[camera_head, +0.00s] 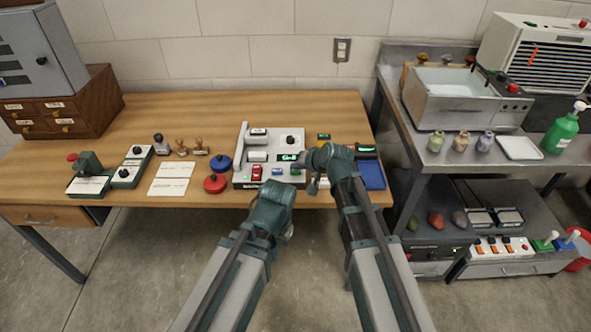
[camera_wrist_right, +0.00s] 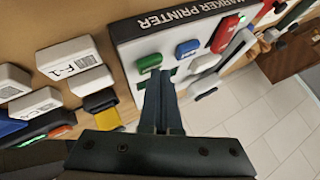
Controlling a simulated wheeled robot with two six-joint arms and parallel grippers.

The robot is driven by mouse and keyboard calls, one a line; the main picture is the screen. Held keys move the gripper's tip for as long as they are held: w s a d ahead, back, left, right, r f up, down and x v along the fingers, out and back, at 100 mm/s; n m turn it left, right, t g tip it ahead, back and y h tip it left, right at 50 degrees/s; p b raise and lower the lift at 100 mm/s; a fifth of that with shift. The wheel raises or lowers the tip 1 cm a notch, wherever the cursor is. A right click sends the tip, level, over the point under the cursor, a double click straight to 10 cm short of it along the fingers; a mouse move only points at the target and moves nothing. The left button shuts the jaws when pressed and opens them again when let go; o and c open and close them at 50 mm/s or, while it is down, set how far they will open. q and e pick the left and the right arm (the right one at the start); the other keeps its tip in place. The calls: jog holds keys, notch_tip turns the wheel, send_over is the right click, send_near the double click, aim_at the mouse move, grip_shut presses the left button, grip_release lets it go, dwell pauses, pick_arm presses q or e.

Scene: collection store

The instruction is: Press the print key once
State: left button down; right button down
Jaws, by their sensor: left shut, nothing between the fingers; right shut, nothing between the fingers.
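The marker printer (camera_head: 240,178) is a pale box with a dark display on the table. Its front row holds a red key (camera_head: 257,172), a blue key (camera_head: 277,171) and a green key (camera_head: 295,171). The right wrist view shows the same green key (camera_wrist_right: 149,62), blue key (camera_wrist_right: 187,48) and red key (camera_wrist_right: 228,33); I cannot read a print label on any. My right gripper (camera_wrist_right: 162,76) is shut and empty, its tips close beside the green key; contact cannot be told. My left gripper (camera_head: 272,197) is shut and empty, in front of the printer.
White labelled blocks (camera_wrist_right: 69,55) lie beside the printer, near my right gripper. A blue tray (camera_head: 371,175) is at the table's right. Red (camera_head: 215,183) and blue (camera_head: 220,163) round pieces sit left of the printer. The table behind is clear.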

aim_at(297, 173)
jog(key=shift+r+p, duration=0.45)
jog(key=shift+r, duration=0.2)
notch_tip(297, 173, up, 5)
jog(key=p, duration=0.5)
dwell(0.6)
jog(key=s+d+n+g+h+p, duration=0.1)
jog(key=s+d+n+g+h, duration=0.1)
jog(key=s, duration=0.6)
jog(key=s+d+f+n+g+h+p, duration=0.1)
jog(key=s+g+h, duration=0.1)
jog(key=s, duration=0.7)
jog(key=s+d+f+n+g+h+p, duration=0.1)
jog(key=s+d+n+g+h+p, duration=0.1)
jog(key=s, duration=0.6)
jog(key=shift+s+d+f+n+g+h, duration=0.3)
jog(key=shift+s+g+h, duration=0.1)
jog(key=shift+g, duration=0.5)
